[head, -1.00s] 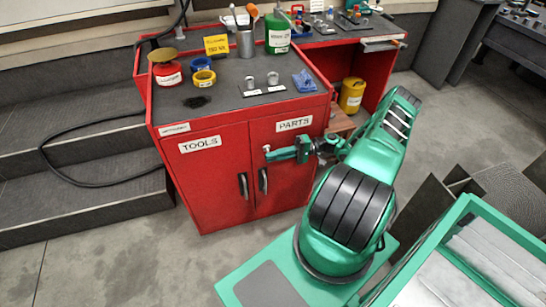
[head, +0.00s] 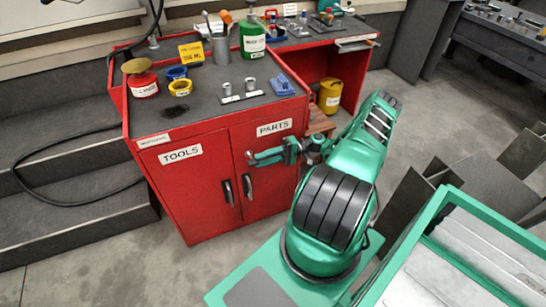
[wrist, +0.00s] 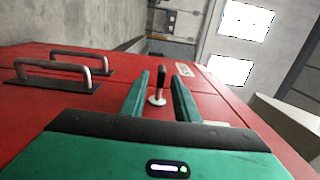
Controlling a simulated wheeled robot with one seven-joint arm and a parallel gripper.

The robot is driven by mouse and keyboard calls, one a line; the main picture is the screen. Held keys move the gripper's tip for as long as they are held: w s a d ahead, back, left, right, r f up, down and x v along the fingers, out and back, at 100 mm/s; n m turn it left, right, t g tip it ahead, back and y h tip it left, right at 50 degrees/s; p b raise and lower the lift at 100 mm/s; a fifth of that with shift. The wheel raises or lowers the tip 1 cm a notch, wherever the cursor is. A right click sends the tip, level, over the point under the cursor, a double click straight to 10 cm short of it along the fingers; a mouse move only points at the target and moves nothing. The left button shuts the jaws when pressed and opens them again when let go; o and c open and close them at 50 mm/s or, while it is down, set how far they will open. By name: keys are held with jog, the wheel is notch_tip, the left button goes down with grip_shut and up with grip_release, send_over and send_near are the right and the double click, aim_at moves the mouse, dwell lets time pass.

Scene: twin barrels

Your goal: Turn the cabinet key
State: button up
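The red cabinet (head: 205,190) has two doors, labelled TOOLS and PARTS, each with a dark bar handle. The cabinet key (wrist: 157,86) shows in the wrist view as a small upright piece with a dark top and a pale round base on the red door. My gripper (head: 254,158) is at the upper part of the PARTS door. In the wrist view my gripper (wrist: 160,90) is open, one finger on each side of the key, with gaps visible on both sides. In the head view the key is small and mostly hidden by the fingers.
On the cabinet top stand a red can (head: 141,80), tape rolls, a green bottle (head: 252,38) and a blue item (head: 284,85). A yellow canister (head: 330,95) stands under the bench to the right. Steps (head: 75,190) lie left; open floor lies in front.

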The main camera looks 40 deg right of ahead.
jog(key=v, duration=0.8)
jog(key=shift+d, duration=0.2)
jog(key=shift+s, duration=0.1)
